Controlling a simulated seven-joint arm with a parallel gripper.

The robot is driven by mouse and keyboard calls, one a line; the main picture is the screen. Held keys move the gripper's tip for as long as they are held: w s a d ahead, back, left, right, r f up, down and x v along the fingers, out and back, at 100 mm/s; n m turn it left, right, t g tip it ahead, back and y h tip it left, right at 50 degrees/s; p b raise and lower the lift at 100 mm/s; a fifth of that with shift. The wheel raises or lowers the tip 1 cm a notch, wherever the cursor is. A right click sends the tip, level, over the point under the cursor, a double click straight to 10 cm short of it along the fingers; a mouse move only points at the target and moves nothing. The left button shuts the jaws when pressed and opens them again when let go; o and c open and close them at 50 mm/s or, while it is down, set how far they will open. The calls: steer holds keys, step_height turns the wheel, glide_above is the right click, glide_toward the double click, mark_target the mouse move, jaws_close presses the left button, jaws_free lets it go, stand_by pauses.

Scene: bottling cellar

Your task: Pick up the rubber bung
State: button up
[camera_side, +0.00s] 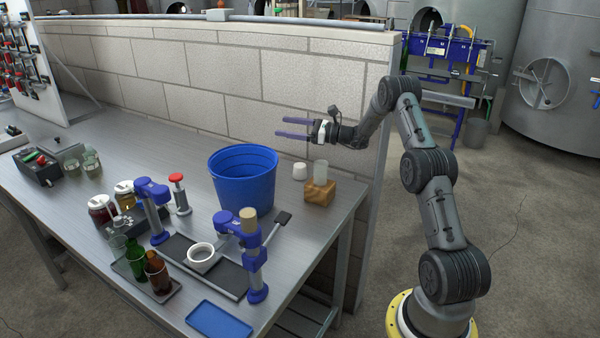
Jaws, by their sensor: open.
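A small off-white tapered plug, which looks like the rubber bung (300,171), stands on the metal bench between the blue bucket and a wooden block. My gripper (283,128) is above the bench in front of the block wall, its two blue fingers pointing left. It is open, with nothing between the fingers. It is higher than the bung and apart from it. The bung is in plain view.
The blue bucket (243,182) stands close left of the bung. The wooden block (320,192) with a clear glass cylinder (320,172) stands close right. Blue-clamped stands (252,262), bottles (157,274) and a blue tray (218,320) occupy the front. The wall (220,75) runs behind.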

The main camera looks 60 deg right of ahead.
mark_target(300, 171)
steer(key=s+d+f+m+h, duration=0.1)
steer(key=d+f, duration=0.1)
steer(key=f, duration=0.3)
steer(key=s+d+f+m, duration=0.1)
steer(key=s+d+f, duration=0.1)
steer(key=f, duration=0.4)
steer(key=s+d+f+m+h, duration=0.1)
steer(key=s+d+f, duration=0.1)
steer(key=f, duration=0.3)
steer(key=shift+d+f+h, duration=0.15)
steer(key=shift+d+h, duration=0.15)
steer(key=shift+d, duration=0.05)
steer(key=shift+w+f, duration=0.15)
steer(key=shift+w+a, duration=0.2)
steer(key=shift+w, duration=0.95)
steer(key=shift+w+a, duration=0.25)
steer(key=shift+w, duration=0.95)
steer(key=shift+w+a, duration=0.2)
steer(key=shift+w, duration=0.95)
jaws_close()
